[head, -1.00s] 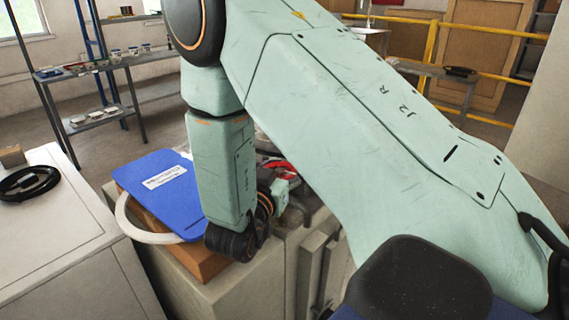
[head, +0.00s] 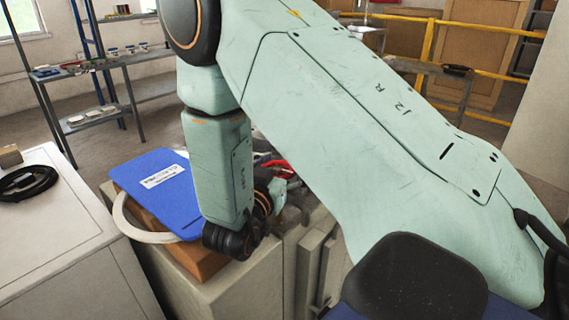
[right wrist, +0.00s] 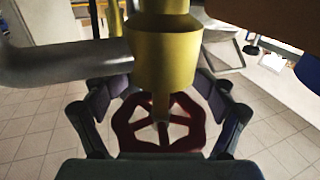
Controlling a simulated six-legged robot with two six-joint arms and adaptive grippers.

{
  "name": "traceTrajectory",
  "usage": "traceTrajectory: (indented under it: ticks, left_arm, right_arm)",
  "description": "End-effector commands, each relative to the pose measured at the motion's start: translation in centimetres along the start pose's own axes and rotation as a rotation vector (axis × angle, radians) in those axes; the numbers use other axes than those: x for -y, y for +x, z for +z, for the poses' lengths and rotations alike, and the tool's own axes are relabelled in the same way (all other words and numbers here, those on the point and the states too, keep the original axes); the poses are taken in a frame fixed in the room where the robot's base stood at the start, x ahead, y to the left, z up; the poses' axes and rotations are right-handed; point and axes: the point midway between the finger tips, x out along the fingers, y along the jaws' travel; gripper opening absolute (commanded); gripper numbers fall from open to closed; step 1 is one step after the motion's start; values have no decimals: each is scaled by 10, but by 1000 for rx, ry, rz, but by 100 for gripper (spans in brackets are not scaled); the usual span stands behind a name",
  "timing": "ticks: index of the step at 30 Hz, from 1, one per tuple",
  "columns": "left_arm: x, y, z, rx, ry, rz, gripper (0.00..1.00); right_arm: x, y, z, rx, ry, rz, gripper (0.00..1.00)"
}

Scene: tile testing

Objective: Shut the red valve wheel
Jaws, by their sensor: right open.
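The red valve wheel (right wrist: 125,122) is in the lower middle of the right wrist view, its spokes meeting at a central stem. The yellow valve body (right wrist: 163,50) stands just beyond it. My right gripper (right wrist: 160,95) is open, with one finger on each side of the wheel; I cannot tell whether either finger touches the rim. In the head view a red part (head: 279,167) shows behind my right forearm, which hides most of the valve and gripper. My left gripper is not in view.
A grey pipe (right wrist: 65,65) runs left from the valve. In the head view, a blue board with a white label (head: 150,196) lies on a wooden block (head: 200,262) beside my right wrist. A white cabinet (head: 70,255) bearing a black ring (head: 28,181) stands at left.

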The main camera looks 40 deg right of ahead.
Motion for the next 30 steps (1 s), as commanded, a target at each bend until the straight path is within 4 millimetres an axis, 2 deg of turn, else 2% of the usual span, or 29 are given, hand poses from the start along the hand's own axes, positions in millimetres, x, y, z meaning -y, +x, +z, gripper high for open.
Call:
traceTrajectory:
  ticks: [7, 21, 30]
  left_arm:
    - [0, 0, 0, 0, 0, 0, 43]
    - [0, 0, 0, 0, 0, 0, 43]
    - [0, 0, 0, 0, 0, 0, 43]
  right_arm:
    - [1, 0, -10, -2, 5, -1, 81]
    - [0, 0, -83, -2, 4, 0, 81]
    - [0, 0, -100, 0, 0, 0, 81]
